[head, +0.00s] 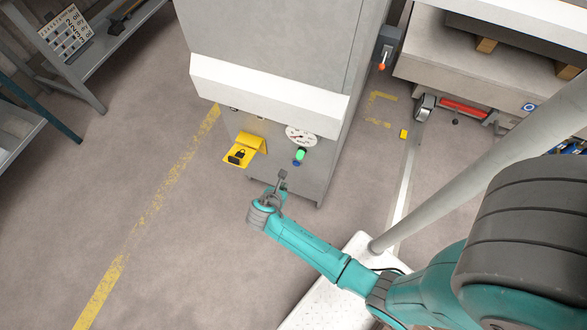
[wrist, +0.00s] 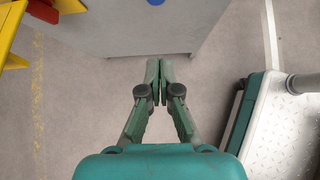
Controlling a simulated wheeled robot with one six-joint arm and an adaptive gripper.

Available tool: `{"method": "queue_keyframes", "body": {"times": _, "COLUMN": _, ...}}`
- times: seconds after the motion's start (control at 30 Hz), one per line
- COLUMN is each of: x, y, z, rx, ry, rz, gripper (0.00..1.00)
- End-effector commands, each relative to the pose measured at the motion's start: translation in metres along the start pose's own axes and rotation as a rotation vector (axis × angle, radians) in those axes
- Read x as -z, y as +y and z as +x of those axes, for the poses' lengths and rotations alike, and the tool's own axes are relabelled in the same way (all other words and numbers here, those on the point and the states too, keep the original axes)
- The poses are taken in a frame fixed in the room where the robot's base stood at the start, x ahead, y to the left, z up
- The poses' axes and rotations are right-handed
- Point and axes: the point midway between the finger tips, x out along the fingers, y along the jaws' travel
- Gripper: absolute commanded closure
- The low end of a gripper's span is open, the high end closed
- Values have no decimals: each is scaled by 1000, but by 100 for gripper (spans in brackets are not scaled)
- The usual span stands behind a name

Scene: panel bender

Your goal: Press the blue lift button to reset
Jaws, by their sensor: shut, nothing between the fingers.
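A grey machine cabinet (head: 270,50) stands in the middle of the head view. A small blue button (head: 297,163) sits on its front, just below a green button (head: 300,154). The blue button also shows, cut off, at the top edge of the wrist view (wrist: 156,2). My gripper (head: 282,176) is just in front of and slightly below the blue button, apart from it. In the wrist view my gripper (wrist: 159,66) has its fingertips together with nothing between them, and they lie over the floor below the button.
A round white dial plate (head: 301,135) is above the buttons. A yellow bracket (head: 252,143) with a dark padlock-like object juts out at their left, and also shows in the wrist view (wrist: 13,28). A white ledge (head: 260,95) overhangs the panel. Floor to the left is clear.

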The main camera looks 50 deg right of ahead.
Motion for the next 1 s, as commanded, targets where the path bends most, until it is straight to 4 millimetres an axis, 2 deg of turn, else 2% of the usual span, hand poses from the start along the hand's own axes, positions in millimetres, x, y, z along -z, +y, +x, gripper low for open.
{"method": "queue_keyframes", "body": {"times": 0.1, "x": -4, "y": 5, "z": 1, "rx": 21, "ry": -13, "rz": -31, "gripper": 100}}
{"method": "queue_keyframes", "body": {"times": 0.57, "x": -5, "y": 5, "z": 6, "rx": 24, "ry": -14, "rz": -34, "gripper": 100}}
{"method": "queue_keyframes", "body": {"times": 0.77, "x": -6, "y": 5, "z": 34, "rx": 26, "ry": -13, "rz": -32, "gripper": 100}}
{"method": "queue_keyframes", "body": {"times": 1.0, "x": -6, "y": 2, "z": 79, "rx": 28, "ry": -13, "rz": -32, "gripper": 100}}
